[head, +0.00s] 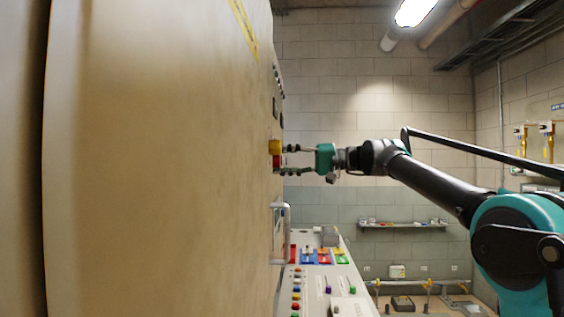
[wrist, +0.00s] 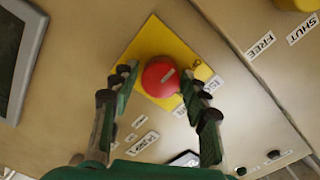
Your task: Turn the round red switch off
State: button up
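The round red switch (wrist: 160,77) sits on a square yellow plate (wrist: 150,38) on the beige cabinet face in the wrist view. In the head view the red switch (head: 277,161) shows from the side, at the panel's edge. My gripper (wrist: 160,82) is open, with one finger on each side of the switch. The right finger looks closer to it than the left; I cannot tell whether either touches. In the head view my gripper (head: 288,160) reaches left, with its fingertips close to the panel.
Small labels (wrist: 214,85) flank the plate, and "FREE" (wrist: 260,46) and "SHUT" labels lie at upper right. A yellow part (wrist: 293,3) shows at the top right corner and a grey-framed panel (wrist: 22,60) at left. A console with coloured buttons (head: 345,304) stands below the arm.

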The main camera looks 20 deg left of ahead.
jog(key=shift+o, duration=0.7)
jog(key=v, duration=1.2)
jog(key=shift+s, duration=0.1)
